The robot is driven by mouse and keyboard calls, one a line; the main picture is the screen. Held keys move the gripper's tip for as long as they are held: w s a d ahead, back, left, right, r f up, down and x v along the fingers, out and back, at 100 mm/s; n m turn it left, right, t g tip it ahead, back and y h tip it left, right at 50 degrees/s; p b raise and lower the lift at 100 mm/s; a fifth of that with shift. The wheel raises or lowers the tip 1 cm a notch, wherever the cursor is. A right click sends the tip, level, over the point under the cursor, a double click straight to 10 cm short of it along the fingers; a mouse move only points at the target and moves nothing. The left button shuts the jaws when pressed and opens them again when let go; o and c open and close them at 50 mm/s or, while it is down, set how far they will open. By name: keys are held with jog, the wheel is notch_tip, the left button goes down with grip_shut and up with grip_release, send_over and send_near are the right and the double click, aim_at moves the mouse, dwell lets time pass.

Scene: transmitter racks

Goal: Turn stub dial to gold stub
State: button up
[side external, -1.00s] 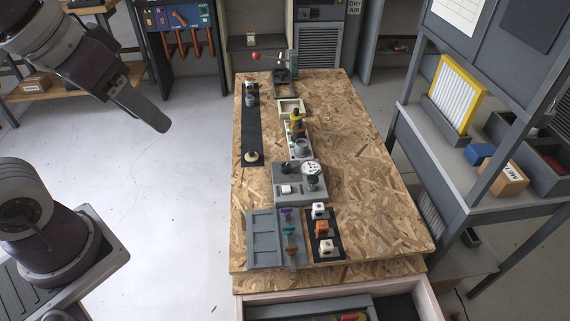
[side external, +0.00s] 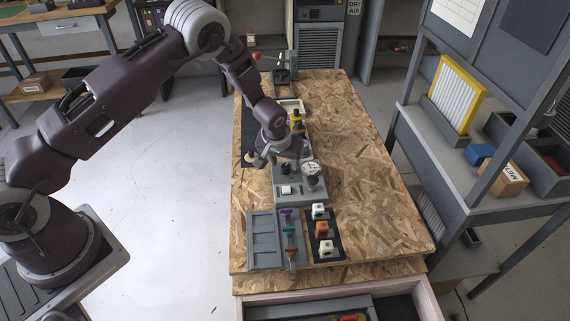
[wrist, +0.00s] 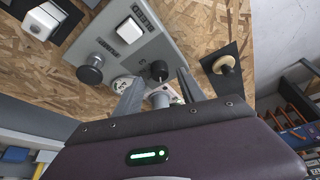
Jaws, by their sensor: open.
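My gripper (side external: 281,158) hangs over the middle of the bench, near the far end of the grey control panel (side external: 299,194). In the wrist view its two fingers (wrist: 158,78) are spread apart with nothing held. A pale grey round knob (wrist: 160,98), which may be the stub dial, shows partly between the fingers. The fingers and gripper body hide most of it and its coloured stubs. In the side view my gripper covers that area, and only a yellow piece (side external: 296,116) shows just beyond. I cannot make out the gold stub for certain.
Orange and white blocks (side external: 322,229) sit nearer. The bench's right side is clear.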

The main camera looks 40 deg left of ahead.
jog(key=shift+x, duration=1.1)
grip_shut()
jog(key=shift+a+m, duration=0.1)
jog(key=shift+m, duration=0.2)
jog(key=m+h, duration=0.1)
jog(key=m, duration=0.2)
jog(key=shift+a, duration=0.1)
jog(key=shift+m+h, duration=1)
jog(key=shift+m, duration=1.3)
